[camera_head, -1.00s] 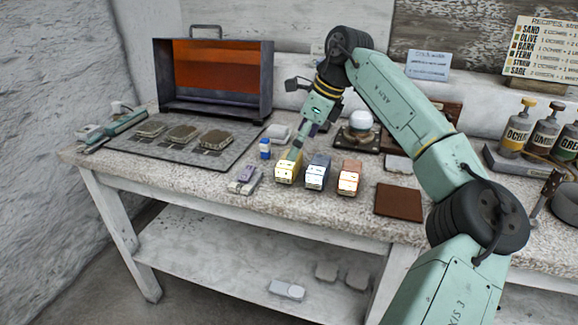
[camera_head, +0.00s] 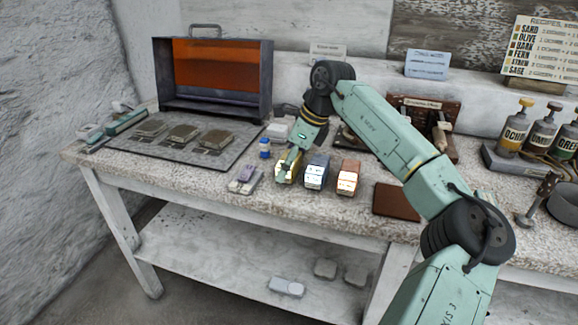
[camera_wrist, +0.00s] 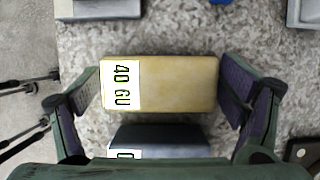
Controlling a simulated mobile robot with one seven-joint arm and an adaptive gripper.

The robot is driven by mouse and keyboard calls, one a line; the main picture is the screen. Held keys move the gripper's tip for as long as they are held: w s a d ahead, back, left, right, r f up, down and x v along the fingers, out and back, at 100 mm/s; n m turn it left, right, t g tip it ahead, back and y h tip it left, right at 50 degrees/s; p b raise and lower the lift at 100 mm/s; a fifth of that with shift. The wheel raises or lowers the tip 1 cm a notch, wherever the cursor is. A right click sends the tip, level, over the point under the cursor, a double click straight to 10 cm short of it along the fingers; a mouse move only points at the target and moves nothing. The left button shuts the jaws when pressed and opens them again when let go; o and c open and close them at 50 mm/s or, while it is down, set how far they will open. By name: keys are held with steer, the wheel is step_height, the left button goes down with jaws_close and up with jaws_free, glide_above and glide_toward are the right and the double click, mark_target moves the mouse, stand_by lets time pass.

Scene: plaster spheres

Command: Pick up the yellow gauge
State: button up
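In the wrist view the yellow gauge (camera_wrist: 175,84) has a white end label reading "40 GU". My gripper (camera_wrist: 160,92) is open around it, with one purple-lined finger past each end. The left finger is near the label end and the right finger is close to the plain end; contact is not clear. In the head view my gripper (camera_head: 287,160) is down over the yellow gauge and partly hides it.
A dark blue-grey block (camera_head: 317,173) stands close beside the yellow gauge, with an orange-brown block (camera_head: 348,177) further right. A purple-grey piece (camera_head: 245,179) lies to the left. A small blue bottle (camera_head: 265,148) stands behind. A brown pad (camera_head: 398,200) lies at right.

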steer(key=c, duration=1)
steer(key=shift+c, duration=0.2)
steer(key=shift+r+b, duration=0.3)
steer(key=shift+r, duration=0.5)
step_height(320, 180, up, 2)
steer(key=shift+r+b, duration=0.1)
steer(key=shift+b, duration=0.2)
steer(key=s+a+r+b, duration=0.1)
steer(key=s+b, duration=0.3)
steer(key=s, duration=1.2)
steer(key=shift+a+r, duration=0.15)
steer(key=o, duration=0.8)
steer(key=c, duration=0.5)
steer(key=shift+c, duration=0.2)
